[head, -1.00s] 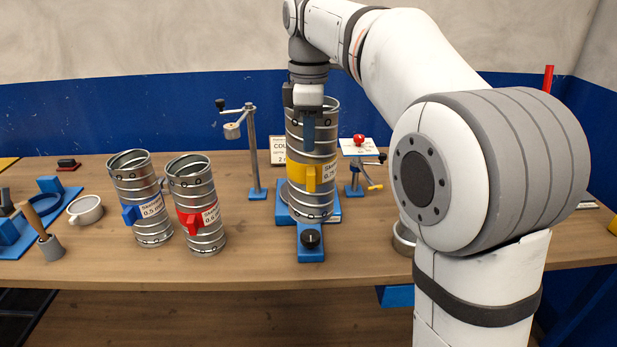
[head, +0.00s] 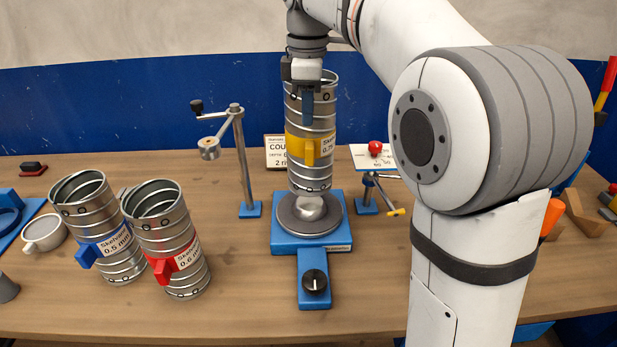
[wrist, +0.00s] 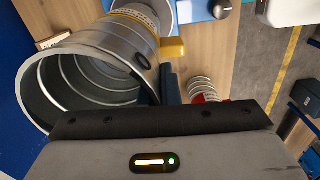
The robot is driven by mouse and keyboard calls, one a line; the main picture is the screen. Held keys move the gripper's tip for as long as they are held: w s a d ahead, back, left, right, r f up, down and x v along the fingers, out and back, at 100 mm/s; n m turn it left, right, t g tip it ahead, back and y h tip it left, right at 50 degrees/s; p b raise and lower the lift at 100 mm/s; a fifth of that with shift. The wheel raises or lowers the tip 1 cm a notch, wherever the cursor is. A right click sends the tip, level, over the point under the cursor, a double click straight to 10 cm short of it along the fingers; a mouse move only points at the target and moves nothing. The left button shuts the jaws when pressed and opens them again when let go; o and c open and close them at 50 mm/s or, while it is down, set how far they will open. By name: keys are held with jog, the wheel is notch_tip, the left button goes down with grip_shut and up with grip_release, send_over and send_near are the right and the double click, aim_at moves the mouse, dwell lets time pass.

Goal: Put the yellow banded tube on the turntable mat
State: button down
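The yellow banded tube (head: 311,170), a ribbed metal cylinder with a yellow tab and a label, is upright above the turntable. My gripper (head: 307,108) is shut on its upper wall, with a dark finger over the near side. The tube's open rim and inside (wrist: 95,80) fill the upper left of the wrist view. The round grey turntable mat (head: 289,222) sits on a blue base (head: 313,287) with a black knob. A shiny rounded part shows at the mat's middle below the tube. The tube's lower edge looks apart from the mat.
A blue-tabbed tube (head: 97,220) and a red-tabbed tube (head: 165,235) stand to the left. A post with a crank arm (head: 241,160) is left of the turntable, and a small stand with a red knob (head: 374,150) is right. Bare wood lies at the front.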

aim_at(308, 140)
notch_tip(308, 140, down, 8)
jog(key=shift+f, duration=0.15)
dwell(0.3)
jog(key=shift+s, duration=0.1)
jog(key=c, duration=2.1)
grip_release()
jog(key=shift+f, duration=0.2)
jog(key=o, duration=0.5)
jog(key=shift+r, duration=0.1)
notch_tip(308, 140, up, 12)
jog(key=s+d+f+m+t, duration=0.1)
jog(key=s+d+f+m, duration=0.3)
jog(key=s+f+m, duration=0.1)
jog(key=s+d+f+m+t, duration=0.1)
jog(key=s+d+f+m, duration=0.3)
jog(key=s+f+m, duration=0.2)
jog(key=s+d+f+m+t, duration=0.1)
jog(key=s+d+f+m, duration=0.3)
jog(key=s+f, duration=0.5)
jog(key=shift+s+d+m+p, duration=0.2)
jog(key=shift+s+m, duration=0.35)
jog(key=shift+s, duration=0.15)
jog(key=shift+s+d+m+p, duration=0.15)
jog(key=shift+s+d+m, duration=0.05)
jog(key=shift+s+m, duration=0.4)
